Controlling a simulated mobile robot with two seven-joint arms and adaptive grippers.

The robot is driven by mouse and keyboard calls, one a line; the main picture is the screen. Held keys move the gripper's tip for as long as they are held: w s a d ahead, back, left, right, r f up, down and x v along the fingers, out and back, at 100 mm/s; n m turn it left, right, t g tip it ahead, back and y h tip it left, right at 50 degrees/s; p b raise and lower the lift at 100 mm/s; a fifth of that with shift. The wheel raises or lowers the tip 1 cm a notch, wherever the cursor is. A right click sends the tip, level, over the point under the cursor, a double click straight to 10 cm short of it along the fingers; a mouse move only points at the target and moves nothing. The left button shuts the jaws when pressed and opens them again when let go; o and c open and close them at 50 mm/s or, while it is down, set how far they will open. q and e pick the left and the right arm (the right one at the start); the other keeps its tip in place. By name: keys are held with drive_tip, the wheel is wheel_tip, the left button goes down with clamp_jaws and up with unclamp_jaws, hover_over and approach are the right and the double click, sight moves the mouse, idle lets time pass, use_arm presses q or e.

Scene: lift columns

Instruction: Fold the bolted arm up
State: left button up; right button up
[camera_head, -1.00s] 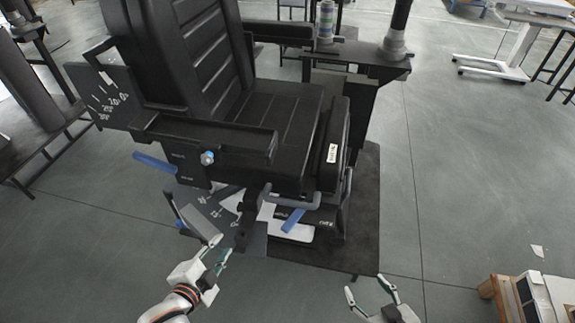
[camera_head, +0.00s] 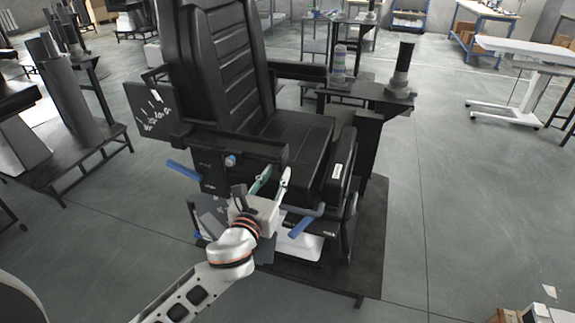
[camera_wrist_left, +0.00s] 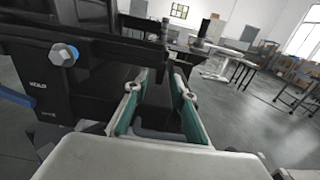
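The bolted arm (camera_head: 262,149) is the black armrest on the near side of a black reclining chair. It lies about level along the seat, with a blue-headed bolt (camera_head: 231,160) below it. In the left wrist view the arm (camera_wrist_left: 111,46) crosses the upper left, and the bolt (camera_wrist_left: 64,54) is at left. My left gripper (camera_head: 274,178) is open, its fingertips just below the arm's front end. In the wrist view its fingers (camera_wrist_left: 161,80) stand apart with nothing clearly held between them. I cannot tell whether they touch the arm. My right gripper is out of view.
Blue levers (camera_head: 184,170) and (camera_head: 301,227) stick out from the chair's near side. A side shelf (camera_head: 365,92) carries a bottle (camera_head: 339,64) and a dark post. The chair stands on a dark platform (camera_head: 372,235).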

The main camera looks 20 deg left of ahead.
sight(283, 162)
use_arm(q)
drive_tip(key=w, duration=0.6)
drive_tip(key=shift+w+d, duration=0.1)
clamp_jaws()
